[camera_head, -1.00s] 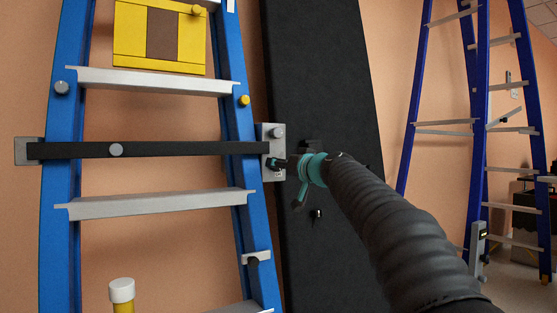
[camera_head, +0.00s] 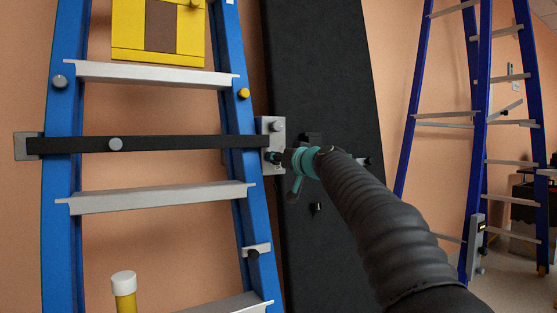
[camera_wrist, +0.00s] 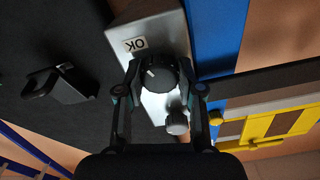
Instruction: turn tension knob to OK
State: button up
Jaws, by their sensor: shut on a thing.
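The tension knob (camera_wrist: 154,77) is a dark ribbed round knob with a white pointer line, on a pale metal plate (camera_head: 277,127) beside the blue ladder's right rail. In the wrist view an OK label (camera_wrist: 135,44) is on the plate near the knob, and the pointer line is short of lining up clearly with it. My gripper (camera_wrist: 156,92) has its fingers on either side of the knob and is shut on it. In the head view my gripper (camera_head: 282,158) is at the plate's lower part, and it hides most of the knob.
A black strap bar (camera_head: 190,143) crosses the blue ladder (camera_head: 62,200) to the plate. A grey rounded knob (camera_wrist: 177,122) sits close beside the gripper. A black panel (camera_head: 325,80) stands behind, with a black hook (camera_wrist: 62,84). A second blue ladder (camera_head: 405,150) stands at the right.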

jog(key=shift+f+n+b, duration=0.1)
jog(key=shift+n+b, duration=0.3)
jog(key=shift+b, duration=0.2)
jog(key=o, duration=1.2)
jog(key=shift+c, duration=0.2)
jog(key=shift+s, duration=0.1)
jog(key=v, duration=1.2)
